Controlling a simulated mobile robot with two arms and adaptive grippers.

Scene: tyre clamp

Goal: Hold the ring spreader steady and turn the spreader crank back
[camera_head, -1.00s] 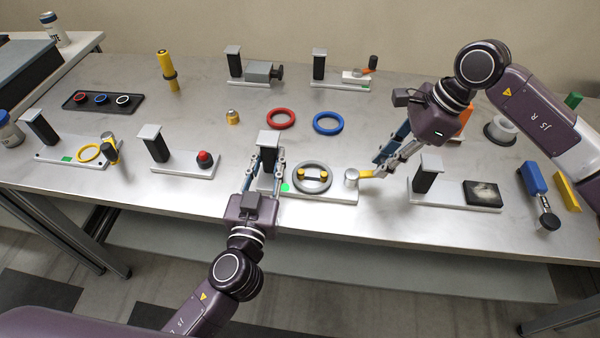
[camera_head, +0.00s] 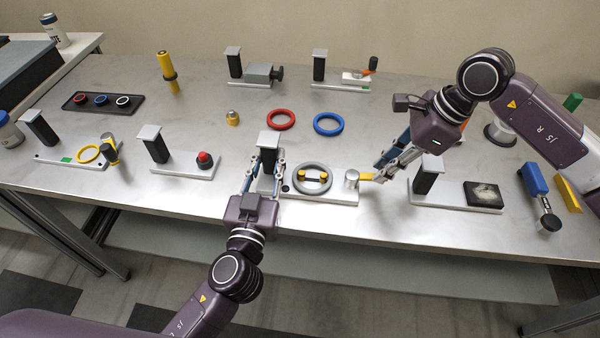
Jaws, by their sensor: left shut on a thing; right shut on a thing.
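The ring spreader stands at the front middle of the table; its pale base plate (camera_head: 335,197) carries a dark post with a grey cap (camera_head: 269,138), a grey ring (camera_head: 313,190) around yellow-ended pins (camera_head: 313,179), and a silver hub (camera_head: 351,178). The yellow crank handle (camera_head: 365,176) sticks out to the right of the hub. My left gripper (camera_head: 268,165) is shut on the post, its fingers on either side. My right gripper (camera_head: 376,177) is shut on the outer end of the crank handle, from the right. Its fingertips partly hide the handle end.
A red ring (camera_head: 281,119) and a blue ring (camera_head: 327,123) lie behind the spreader. A fixture with a red button (camera_head: 204,158) stands to the left, and one with a dark square pad (camera_head: 483,193) to the right, near my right gripper.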

